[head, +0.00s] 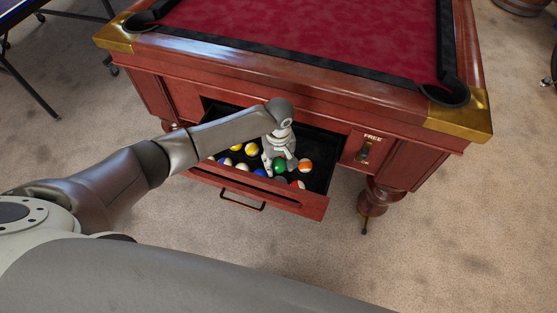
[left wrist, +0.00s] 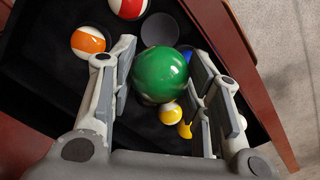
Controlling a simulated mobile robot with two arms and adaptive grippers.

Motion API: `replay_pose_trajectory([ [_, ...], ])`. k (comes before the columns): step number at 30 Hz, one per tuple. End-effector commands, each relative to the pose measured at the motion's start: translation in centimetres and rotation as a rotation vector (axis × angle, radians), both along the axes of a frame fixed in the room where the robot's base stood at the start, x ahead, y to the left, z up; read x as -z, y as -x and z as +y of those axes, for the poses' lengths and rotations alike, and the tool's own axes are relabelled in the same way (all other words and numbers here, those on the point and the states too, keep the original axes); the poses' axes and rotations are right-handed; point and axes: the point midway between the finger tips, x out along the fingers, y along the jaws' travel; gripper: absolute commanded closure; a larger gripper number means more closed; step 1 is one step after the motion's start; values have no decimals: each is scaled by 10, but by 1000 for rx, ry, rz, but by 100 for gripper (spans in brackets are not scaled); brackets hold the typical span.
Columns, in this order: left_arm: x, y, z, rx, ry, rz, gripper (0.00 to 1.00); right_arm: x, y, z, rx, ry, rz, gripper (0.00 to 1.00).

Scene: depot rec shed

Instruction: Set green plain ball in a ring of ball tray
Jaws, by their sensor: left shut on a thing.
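The plain green ball (head: 280,166) is between the fingers of my left gripper (head: 279,162), which is shut on it. The left wrist view shows the green ball (left wrist: 160,75) large between both finger pads, with no number or stripe in sight. The ball tray is the open, black-lined wooden drawer (head: 305,205) under the pool table. The gripper points down into this drawer. A flat dark grey disc (left wrist: 160,30) shows on the lining beside the green ball; I cannot tell if it is a ring. My right gripper is not in view.
Several balls lie in the drawer, among them an orange-striped one (head: 305,166), a yellow one (head: 252,149) and a red-striped one (left wrist: 128,6). The pool table (head: 300,58) overhangs the drawer's back. Wooden drawer walls (left wrist: 235,60) stand close to the fingers.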

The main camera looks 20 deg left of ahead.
Motion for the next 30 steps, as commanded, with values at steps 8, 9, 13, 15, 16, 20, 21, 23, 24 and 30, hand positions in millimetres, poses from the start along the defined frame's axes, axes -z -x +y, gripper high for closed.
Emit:
replay_pose_trajectory([
  [8,16,0,0,0,2,1,83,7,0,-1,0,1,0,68],
  [9,18,0,0,-1,2,1,83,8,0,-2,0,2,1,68],
  [13,24,0,0,-1,1,0,83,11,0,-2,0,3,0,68],
  [15,28,0,0,-1,1,1,83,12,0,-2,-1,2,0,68],
  [16,29,0,0,-1,1,1,83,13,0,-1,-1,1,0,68],
  [20,36,0,0,0,1,0,83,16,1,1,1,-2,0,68],
  [21,38,0,0,0,1,0,83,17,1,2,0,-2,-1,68],
  [23,41,0,-1,0,2,0,83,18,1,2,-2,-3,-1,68],
  [24,43,0,-1,0,2,0,83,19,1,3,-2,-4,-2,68],
  [30,53,0,0,-1,1,1,83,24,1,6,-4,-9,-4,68],
])
